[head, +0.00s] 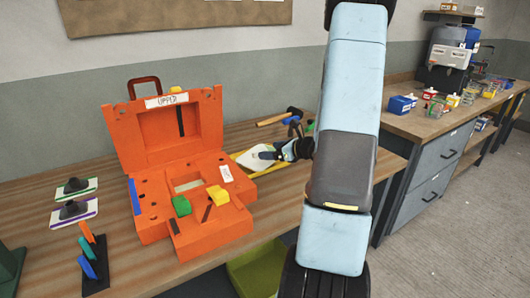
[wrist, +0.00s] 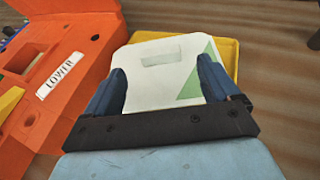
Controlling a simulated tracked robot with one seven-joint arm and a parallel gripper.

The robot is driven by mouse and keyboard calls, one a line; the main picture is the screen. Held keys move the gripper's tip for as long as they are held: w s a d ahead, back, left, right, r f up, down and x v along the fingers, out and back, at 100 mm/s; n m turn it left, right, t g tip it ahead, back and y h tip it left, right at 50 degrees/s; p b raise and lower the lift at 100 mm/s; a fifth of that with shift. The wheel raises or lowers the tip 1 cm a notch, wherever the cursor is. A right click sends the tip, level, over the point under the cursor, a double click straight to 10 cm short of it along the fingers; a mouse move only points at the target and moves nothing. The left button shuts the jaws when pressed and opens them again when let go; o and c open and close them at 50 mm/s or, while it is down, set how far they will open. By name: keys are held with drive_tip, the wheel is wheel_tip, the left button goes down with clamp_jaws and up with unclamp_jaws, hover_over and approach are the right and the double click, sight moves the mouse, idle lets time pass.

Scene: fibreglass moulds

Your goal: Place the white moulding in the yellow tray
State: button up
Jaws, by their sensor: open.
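The white moulding (wrist: 160,84) is a flat pale plate with a shallow rectangle and green triangular areas. It also shows in the head view (head: 255,162). It lies over the yellow tray (wrist: 229,52), whose rim shows beyond its far and right edges. The tray also shows in the head view (head: 268,170). I cannot tell whether the plate rests fully on the tray floor. My gripper (wrist: 163,76) is open, with one finger towards each side of the plate. Finger contact cannot be told. In the head view my gripper (head: 270,152) is over the plate, partly hiding it.
The open orange mould case (head: 160,222) stands close left of the tray, its lid upright. A hammer (head: 273,119) lies behind the tray. Sanding blocks (head: 75,187) and a rack of coloured tools (head: 92,262) are at the left. Bare bench (wrist: 285,75) lies right of the tray.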

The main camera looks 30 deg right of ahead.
drive_tip(key=v, duration=0.7)
drive_tip(key=s+a+r+n+g+y, duration=0.1)
drive_tip(key=s+a+r+n+g, duration=0.15)
drive_tip(key=a+r+n, duration=0.35)
drive_tip(key=s+a+r+n+g+y, duration=0.1)
drive_tip(key=s+a+n+g, duration=0.2)
drive_tip(key=a, duration=0.4)
drive_tip(key=s+a+r+n+g, duration=0.2)
drive_tip(key=a+r+n, duration=0.2)
drive_tip(key=a+n, duration=0.25)
drive_tip(key=s+a+r+n+h, duration=0.2)
drive_tip(key=s+r+n+h, duration=0.1)
drive_tip(key=s+r+n, duration=0.2)
drive_tip(key=s+a+r+n+h, duration=0.3)
drive_tip(key=s+r+n+h, duration=0.1)
drive_tip(key=s+n, duration=0.5)
drive_tip(key=shift+s+r+n+h, duration=0.3)
drive_tip(key=shift+s+r+n, duration=0.1)
drive_tip(key=shift+n, duration=0.45)
drive_tip(key=shift+a+t, duration=0.1)
drive_tip(key=shift+t, duration=0.15)
